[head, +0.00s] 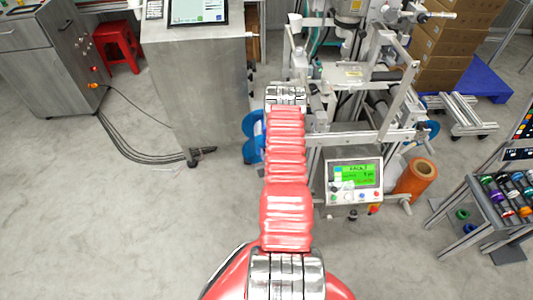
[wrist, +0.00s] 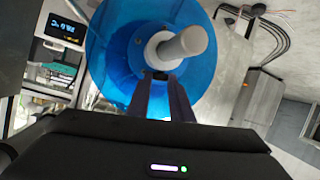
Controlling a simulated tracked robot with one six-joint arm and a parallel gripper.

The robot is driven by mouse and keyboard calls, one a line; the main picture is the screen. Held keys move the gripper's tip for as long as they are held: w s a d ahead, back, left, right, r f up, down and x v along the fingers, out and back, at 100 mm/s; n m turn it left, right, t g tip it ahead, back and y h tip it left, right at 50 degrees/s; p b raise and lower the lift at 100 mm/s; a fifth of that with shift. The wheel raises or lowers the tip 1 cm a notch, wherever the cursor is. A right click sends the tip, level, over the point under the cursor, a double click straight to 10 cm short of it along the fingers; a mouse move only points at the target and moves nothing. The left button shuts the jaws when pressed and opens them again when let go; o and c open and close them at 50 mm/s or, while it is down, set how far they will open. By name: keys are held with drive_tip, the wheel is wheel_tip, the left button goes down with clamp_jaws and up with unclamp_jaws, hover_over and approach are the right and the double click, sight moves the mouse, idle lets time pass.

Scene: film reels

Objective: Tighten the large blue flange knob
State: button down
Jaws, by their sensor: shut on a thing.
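The large blue flange (wrist: 112,55) fills the upper middle of the wrist view, with a pale grey shaft end (wrist: 185,43) sticking out of its hub. My gripper (wrist: 161,78) reaches to the hub, just below the shaft. In the head view the blue flange (head: 251,150) shows only partly, at the left edge of my red arm. The arm hides my gripper and the knob there.
A machine frame (head: 365,138) stands right of my arm, with a green-screened control box (head: 354,182) and an orange roll (head: 417,177). A steel cabinet (head: 198,90) stands at the left, with cables on the floor. Open floor lies front left. A rack (head: 495,205) stands far right.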

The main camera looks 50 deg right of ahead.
drive_tip(key=shift+w+a+m+g+h, duration=0.1)
drive_tip(key=shift+w+m+g+h, duration=0.1)
drive_tip(key=shift+m+g+h, duration=0.5)
drive_tip(key=shift+w+a+m+g+h, duration=0.15)
drive_tip(key=shift+m+g+h, duration=0.35)
drive_tip(key=shift+m+h, duration=0.5)
drive_tip(key=shift+m, duration=0.1)
drive_tip(key=c, duration=1.8)
unclamp_jaws()
drive_tip(key=shift+c, duration=0.2)
drive_tip(key=shift+s+a+g, duration=0.15)
drive_tip(key=shift+g, duration=0.15)
drive_tip(key=v, duration=1.3)
drive_tip(key=shift+a, duration=0.15)
drive_tip(key=shift+s, duration=0.1)
